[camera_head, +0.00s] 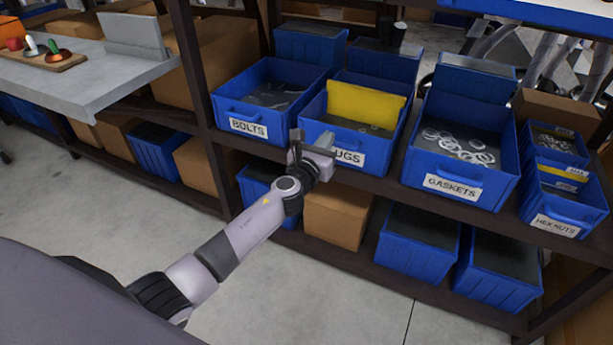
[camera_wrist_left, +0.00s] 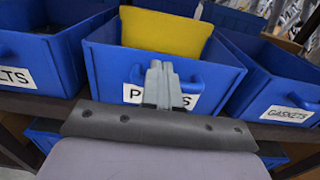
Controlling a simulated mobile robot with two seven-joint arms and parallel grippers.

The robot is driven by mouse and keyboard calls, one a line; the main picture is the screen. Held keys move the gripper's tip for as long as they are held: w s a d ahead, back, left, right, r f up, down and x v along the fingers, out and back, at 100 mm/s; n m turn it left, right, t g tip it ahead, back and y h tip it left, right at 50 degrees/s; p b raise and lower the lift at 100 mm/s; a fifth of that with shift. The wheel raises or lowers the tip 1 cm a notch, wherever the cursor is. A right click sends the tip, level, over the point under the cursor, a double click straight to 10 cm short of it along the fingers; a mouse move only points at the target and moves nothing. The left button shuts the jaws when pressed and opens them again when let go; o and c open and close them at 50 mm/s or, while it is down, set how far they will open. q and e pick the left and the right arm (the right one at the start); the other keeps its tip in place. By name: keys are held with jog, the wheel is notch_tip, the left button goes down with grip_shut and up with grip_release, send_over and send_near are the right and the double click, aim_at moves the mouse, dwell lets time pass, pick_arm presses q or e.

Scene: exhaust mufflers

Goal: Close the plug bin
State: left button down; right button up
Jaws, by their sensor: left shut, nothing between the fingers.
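The plug bin (camera_head: 382,142) is a blue open-topped bin on the shelf, between the bolts and gaskets bins. A yellow panel (camera_head: 365,103) stands tilted inside it, with some small parts in front of it. My left gripper (camera_head: 312,138) is at the bin's front face and covers part of its label. In the left wrist view the plug bin (camera_wrist_left: 105,65) fills the middle, and my left gripper's fingers (camera_wrist_left: 161,85) are together in front of its label and handle. I cannot tell whether they touch it. My right gripper is not in view.
The bolts bin (camera_head: 230,108) is to the left and the gaskets bin (camera_head: 420,178) to the right on the same shelf. A hex nuts bin (camera_head: 572,208) is farther right. Blue bins and a cardboard box (camera_head: 337,217) are on the lower shelf. The floor in front is clear.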

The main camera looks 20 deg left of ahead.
pick_arm(q)
jog(key=s+p, duration=0.3)
jog(key=s, duration=0.7)
jog(key=shift+s+a, duration=0.2)
jog(key=shift+s, duration=0.15)
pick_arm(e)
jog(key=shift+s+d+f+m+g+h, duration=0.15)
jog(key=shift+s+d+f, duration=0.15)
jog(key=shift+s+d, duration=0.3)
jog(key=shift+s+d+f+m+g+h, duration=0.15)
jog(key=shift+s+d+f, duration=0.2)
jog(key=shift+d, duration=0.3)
